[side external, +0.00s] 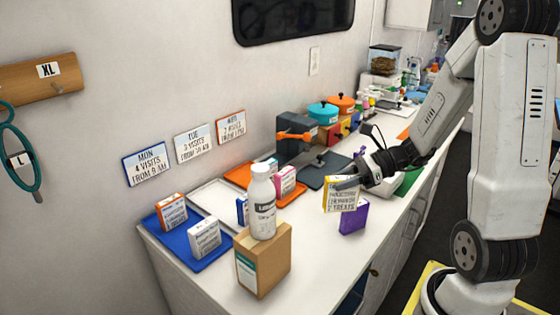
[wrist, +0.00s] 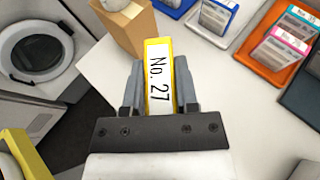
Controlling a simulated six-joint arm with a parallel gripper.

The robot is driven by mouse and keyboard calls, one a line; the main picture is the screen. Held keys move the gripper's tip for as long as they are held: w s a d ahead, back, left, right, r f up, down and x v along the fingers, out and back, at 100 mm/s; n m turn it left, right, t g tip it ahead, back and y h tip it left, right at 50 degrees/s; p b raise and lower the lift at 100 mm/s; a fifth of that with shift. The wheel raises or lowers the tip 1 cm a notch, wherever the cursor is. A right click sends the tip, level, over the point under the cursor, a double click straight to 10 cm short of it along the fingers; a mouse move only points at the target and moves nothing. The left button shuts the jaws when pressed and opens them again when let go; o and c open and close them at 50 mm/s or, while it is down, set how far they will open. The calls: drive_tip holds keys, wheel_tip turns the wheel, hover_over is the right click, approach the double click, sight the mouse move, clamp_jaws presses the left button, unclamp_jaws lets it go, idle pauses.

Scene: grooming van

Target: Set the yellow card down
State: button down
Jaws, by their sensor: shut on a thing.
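The yellow card (side external: 341,195) is a small yellow-edged block with printed lines on its face. In the wrist view its top edge reads "No. 27" (wrist: 159,75). My gripper (side external: 348,183) is shut on it, with one finger on each side in the wrist view (wrist: 160,92). The card hangs roughly upright near the front edge of the white counter (side external: 318,240). In the side view a purple box (side external: 353,218) shows just below and behind it. I cannot tell how large the gap under the card is.
A blue tray (side external: 207,262), a white tray (side external: 205,193) and an orange tray (side external: 293,200) hold small boxes. A cardboard box (side external: 264,262) with a white bottle (side external: 262,205) on top stands at the counter's near end. Bare counter lies between that box and my gripper.

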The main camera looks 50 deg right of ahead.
drive_tip(key=shift+w, duration=0.1)
drive_tip(key=w+d+f, duration=0.3)
drive_tip(key=w+f, duration=0.6)
drive_tip(key=w, duration=0.4)
drive_tip(key=shift+d+f, duration=0.15)
drive_tip(key=shift+w+d+f, duration=0.1)
drive_tip(key=shift+w+f, duration=0.1)
drive_tip(key=shift+f, duration=1.65)
drive_tip(key=shift+f, duration=0.1)
